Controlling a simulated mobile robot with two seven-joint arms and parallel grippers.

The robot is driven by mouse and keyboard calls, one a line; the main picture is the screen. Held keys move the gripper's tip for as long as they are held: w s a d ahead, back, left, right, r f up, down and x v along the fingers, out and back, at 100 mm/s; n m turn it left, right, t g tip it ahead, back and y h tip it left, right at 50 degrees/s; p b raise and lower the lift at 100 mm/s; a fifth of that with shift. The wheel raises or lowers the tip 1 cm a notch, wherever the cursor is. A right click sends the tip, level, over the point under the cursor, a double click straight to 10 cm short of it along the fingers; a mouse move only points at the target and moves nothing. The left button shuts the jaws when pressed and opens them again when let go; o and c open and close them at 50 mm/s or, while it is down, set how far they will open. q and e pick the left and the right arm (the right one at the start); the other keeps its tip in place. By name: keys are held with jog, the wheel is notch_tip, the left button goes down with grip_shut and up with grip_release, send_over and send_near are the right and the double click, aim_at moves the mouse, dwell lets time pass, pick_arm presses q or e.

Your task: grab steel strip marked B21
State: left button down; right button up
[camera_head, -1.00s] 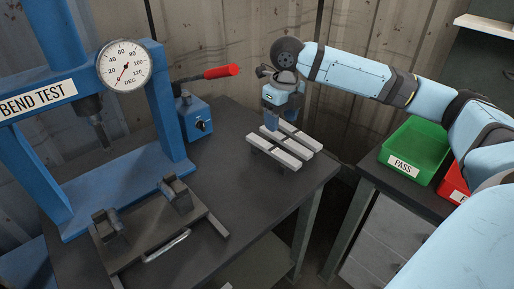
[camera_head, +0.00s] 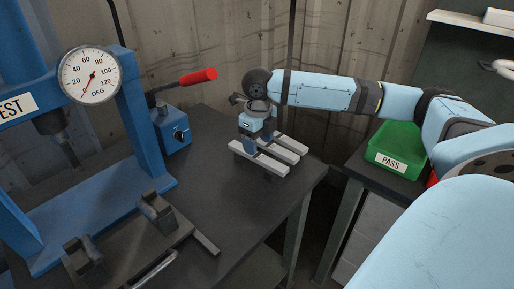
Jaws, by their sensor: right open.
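Pale steel strips lie side by side on a dark rack on the bench; the near strip (camera_head: 260,159) and the far strip (camera_head: 290,144) show clearly. No marking on them is legible, so I cannot tell which is B21. My left gripper is not in view.
A blue bend test press with a dial gauge (camera_head: 90,75) stands at left. A blue pump block (camera_head: 174,131) with a red-handled lever (camera_head: 198,77) stands behind. A green PASS bin (camera_head: 399,149) sits on the right table. A gap separates the tables.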

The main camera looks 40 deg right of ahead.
aim_at(257, 157)
jog(key=f, duration=0.3)
jog(key=f+b, duration=0.1)
jog(key=shift+w+f, duration=0.25)
jog(key=shift+f, duration=0.1)
grip_shut()
jog(key=shift+r, duration=0.1)
jog(key=shift+d+r, duration=0.1)
